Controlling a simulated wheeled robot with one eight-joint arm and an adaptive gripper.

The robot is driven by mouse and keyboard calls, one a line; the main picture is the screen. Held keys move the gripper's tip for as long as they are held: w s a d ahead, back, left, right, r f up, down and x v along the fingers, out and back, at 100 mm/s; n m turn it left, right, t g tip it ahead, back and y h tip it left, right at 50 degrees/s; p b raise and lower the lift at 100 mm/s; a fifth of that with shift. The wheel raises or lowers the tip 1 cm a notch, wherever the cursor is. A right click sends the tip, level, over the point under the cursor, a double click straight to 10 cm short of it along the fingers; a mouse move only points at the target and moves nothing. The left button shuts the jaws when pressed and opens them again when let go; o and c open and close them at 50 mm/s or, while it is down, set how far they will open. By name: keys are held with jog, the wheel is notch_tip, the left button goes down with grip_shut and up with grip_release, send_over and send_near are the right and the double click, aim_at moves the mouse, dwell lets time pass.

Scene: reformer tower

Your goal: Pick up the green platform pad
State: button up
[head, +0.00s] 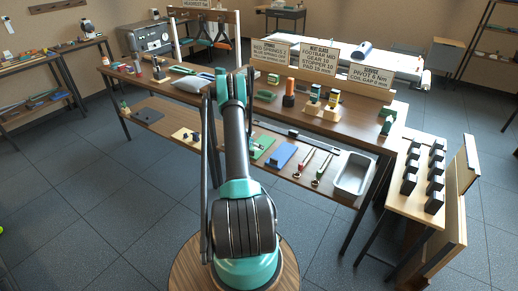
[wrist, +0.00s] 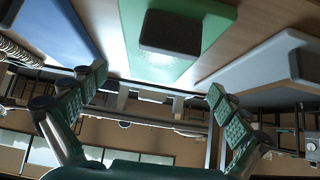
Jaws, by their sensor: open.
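The green platform pad (wrist: 212,24) shows at the top middle of the wrist view, with a dark block on its face. In the head view the green pad (head: 258,152) lies on the lower shelf of the workbench, just right of my arm and partly hidden by it. My gripper (wrist: 150,112) is open and empty, with its two toothed fingers wide apart in the wrist view. The pad is above the fingertips in that picture, lined up roughly between them and apart from both.
A blue pad (head: 281,156) lies right of the green one, and a pale wooden pad (head: 184,136) with dark knobs lies left. Wrenches (head: 304,164) and a metal tray (head: 353,174) are further right. The bench top (head: 225,92) overhangs the shelf and holds several parts.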

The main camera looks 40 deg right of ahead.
jog(key=shift+x, duration=2.8)
jog(key=shift+c, duration=0.6)
jog(key=c, duration=1.2)
